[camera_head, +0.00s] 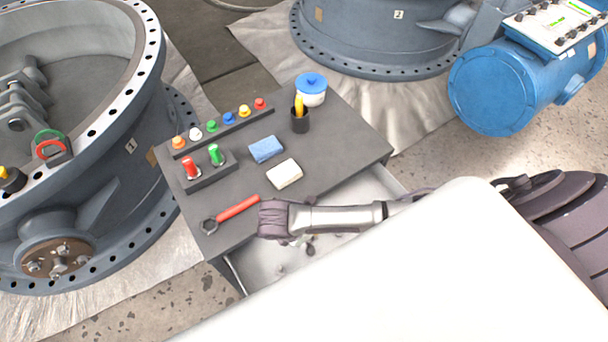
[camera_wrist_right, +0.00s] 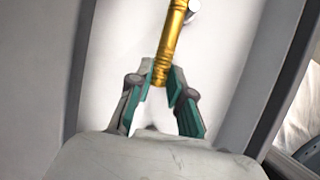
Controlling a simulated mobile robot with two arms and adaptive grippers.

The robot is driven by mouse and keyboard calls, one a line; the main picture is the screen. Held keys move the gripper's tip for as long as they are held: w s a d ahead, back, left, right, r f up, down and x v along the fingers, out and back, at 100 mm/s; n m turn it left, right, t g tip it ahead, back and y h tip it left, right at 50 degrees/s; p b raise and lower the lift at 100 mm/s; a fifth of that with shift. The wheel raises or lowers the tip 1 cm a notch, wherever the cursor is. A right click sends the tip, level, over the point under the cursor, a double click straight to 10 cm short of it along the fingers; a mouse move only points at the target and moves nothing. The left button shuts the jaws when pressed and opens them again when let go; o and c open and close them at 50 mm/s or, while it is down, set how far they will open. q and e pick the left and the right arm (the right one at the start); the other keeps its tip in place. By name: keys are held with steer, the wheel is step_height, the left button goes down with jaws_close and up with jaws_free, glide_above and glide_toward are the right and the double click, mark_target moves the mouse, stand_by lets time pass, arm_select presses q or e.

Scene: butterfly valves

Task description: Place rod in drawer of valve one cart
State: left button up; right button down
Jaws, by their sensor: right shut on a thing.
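My right gripper (camera_head: 300,242) hangs over the open drawer of the cart in the head view, partly hidden by my own arm. In the right wrist view the right gripper (camera_wrist_right: 167,88) is shut on the near end of a gold-yellow rod (camera_wrist_right: 174,42). The rod points away over the white drawer floor (camera_wrist_right: 113,62); its far end leaves the top of the picture. I cannot tell whether it touches the floor. The pulled-out drawer (camera_head: 372,187) has a pale inside. The dark cart top (camera_head: 330,150) is beside it. My left gripper is not in view.
A red wrench (camera_head: 237,208), white block (camera_head: 284,174), blue sponge (camera_head: 265,149), dark pen cup (camera_head: 300,120) and blue-lidded jar (camera_head: 311,90) stand on the cart. A button strip (camera_head: 220,127) lies behind. A large valve (camera_head: 130,120) stands close at left.

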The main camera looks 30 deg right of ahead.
steer(key=w+f, duration=0.1)
steer(key=w, duration=0.1)
steer(key=shift+w+f, duration=0.35)
steer(key=shift+f, duration=0.05)
steer(key=shift+f+b, duration=0.5)
steer(key=shift+f, duration=1.4)
steer(key=shift+f, duration=0.15)
steer(key=c, duration=1.3)
jaws_free()
steer(key=shift+c, duration=0.2)
steer(key=p+v, duration=0.1)
steer(key=v, duration=1.1)
steer(key=shift+p, duration=0.4)
steer(key=shift+d, duration=0.1)
